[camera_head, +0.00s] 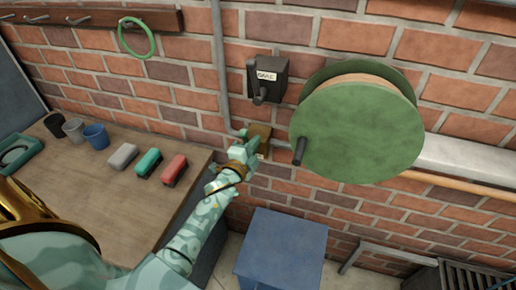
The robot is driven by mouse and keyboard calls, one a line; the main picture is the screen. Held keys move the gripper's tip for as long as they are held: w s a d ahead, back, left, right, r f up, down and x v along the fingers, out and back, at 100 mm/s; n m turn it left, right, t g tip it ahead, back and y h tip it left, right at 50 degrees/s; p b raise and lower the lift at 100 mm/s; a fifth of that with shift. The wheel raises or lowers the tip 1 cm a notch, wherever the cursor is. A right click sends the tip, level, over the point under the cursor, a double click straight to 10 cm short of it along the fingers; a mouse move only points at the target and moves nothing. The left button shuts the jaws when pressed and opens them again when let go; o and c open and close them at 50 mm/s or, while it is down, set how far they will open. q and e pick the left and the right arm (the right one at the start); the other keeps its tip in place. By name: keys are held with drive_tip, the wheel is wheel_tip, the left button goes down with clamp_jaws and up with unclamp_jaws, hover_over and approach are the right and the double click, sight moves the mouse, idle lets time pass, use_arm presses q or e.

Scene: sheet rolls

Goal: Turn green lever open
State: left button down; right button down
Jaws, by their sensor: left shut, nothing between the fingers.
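My left arm reaches up from the lower left to the brick wall. My left gripper (252,148) is at a small brown wall fitting (262,131) and covers part of it. The gripper looks shut, with nothing seen between its fingers. I cannot make out a separate green lever; a green piece at the fingertips blends with the teal gripper. Whether the gripper touches the fitting is unclear. Above it, a dark box (280,70) with a white label and a dark handle (258,95) is on the wall. My right gripper is not in view.
A large green reel (365,130) with a black handle (299,151) stands out right of the fitting. A grey pipe (221,70) runs down the wall. A blue box (281,250) is below. The wooden bench (120,205) holds several brushes and cups.

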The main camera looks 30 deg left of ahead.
sight(246, 140)
use_arm(q)
drive_tip(key=shift+s+a, duration=0.4)
drive_tip(key=shift+a, duration=0.25)
drive_tip(key=shift+w+f, duration=0.1)
drive_tip(key=shift+s+a+f+n, duration=0.1)
drive_tip(key=shift+s+a+n, duration=0.1)
drive_tip(key=shift+a+n, duration=0.25)
drive_tip(key=shift+s+a+f+n, duration=0.1)
drive_tip(key=shift+s+a+n, duration=0.05)
drive_tip(key=shift+a+n, duration=0.25)
drive_tip(key=shift+r, duration=0.1)
